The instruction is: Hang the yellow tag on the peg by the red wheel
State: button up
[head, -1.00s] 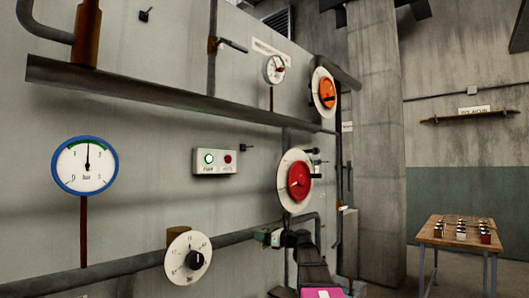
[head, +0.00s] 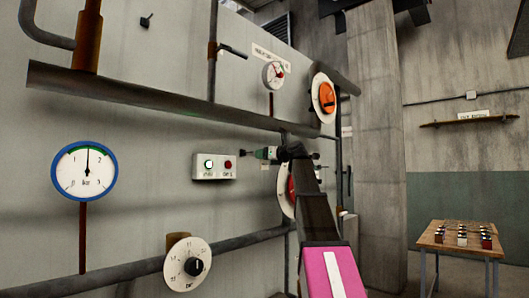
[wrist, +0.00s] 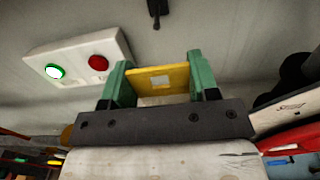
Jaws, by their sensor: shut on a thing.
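In the head view my gripper (head: 262,153) is raised close to the wall, right of the two-light box, and the end of the peg (head: 242,152) shows just left of the fingers. The red wheel (head: 291,188) is mostly hidden behind my arm; it also shows at the right of the wrist view (wrist: 295,137).
The box (head: 205,167) with green and red lights stands left of my gripper. A long pipe (head: 170,95) runs above, and another pipe (head: 130,265) below. An orange wheel (head: 326,97) is up right. Another peg (head: 147,20) is at upper left.

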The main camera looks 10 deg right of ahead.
jog(key=shift+s+r, duration=0.1)
jog(key=shift+r, duration=0.8)
jog(key=shift+w+a, duration=0.15)
jog(key=shift+w, duration=0.05)
jog(key=shift+f+x, duration=0.2)
jog(key=shift+x, duration=2.1)
jog(key=shift+f+x, duration=0.2)
jog(key=shift+x, duration=2.1)
jog(key=o, duration=1)
